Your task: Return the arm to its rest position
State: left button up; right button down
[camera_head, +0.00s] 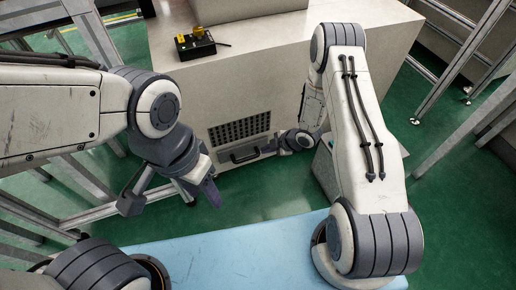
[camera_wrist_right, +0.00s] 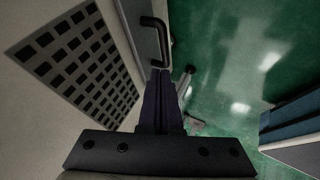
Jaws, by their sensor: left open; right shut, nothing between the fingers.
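My left gripper (camera_head: 169,197) hangs in the left half of the head view, with its two fingers spread wide and nothing between them. My right gripper (camera_head: 266,149) is low in front of the pale cabinet (camera_head: 270,60), its small fingers hard to make out in the head view. In the right wrist view its dark fingers (camera_wrist_right: 160,75) are together and empty. Their tips appear close to the lower end of a dark handle (camera_wrist_right: 163,38); I cannot tell whether they touch. The handle also shows in the head view (camera_head: 240,157), below the grille.
A black box (camera_head: 195,46) with a yellow button stands on the cabinet top. A vented grille (camera_head: 240,129) is on the cabinet front. A light blue surface (camera_head: 250,252) lies nearest me. Metal frames (camera_head: 470,50) stand at both sides.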

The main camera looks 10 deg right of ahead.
jog(key=shift+v, duration=0.8)
jog(key=s+a+r+m+h, duration=0.2)
jog(key=a+r+m, duration=0.1)
jog(key=r, duration=0.7)
jog(key=s+a+r+m+h, duration=0.2)
jog(key=a+r+m+h, duration=0.1)
jog(key=r, duration=0.8)
jog(key=s+a+r+m+g, duration=0.15)
jog(key=s+r, duration=0.25)
jog(key=s, duration=0.4)
jog(key=s+a+r+m+g+p, duration=0.1)
jog(key=s+r+m+g, duration=0.1)
jog(key=s+r, duration=0.5)
jog(key=s+a+r+m+g, duration=0.2)
jog(key=s, duration=0.8)
notch_tip(320, 180, up, 31)
jog(key=p, duration=3.1)
jog(key=shift+w+f+y, duration=0.2)
jog(key=shift+w+y, duration=0.1)
jog(key=shift+w, duration=0.05)
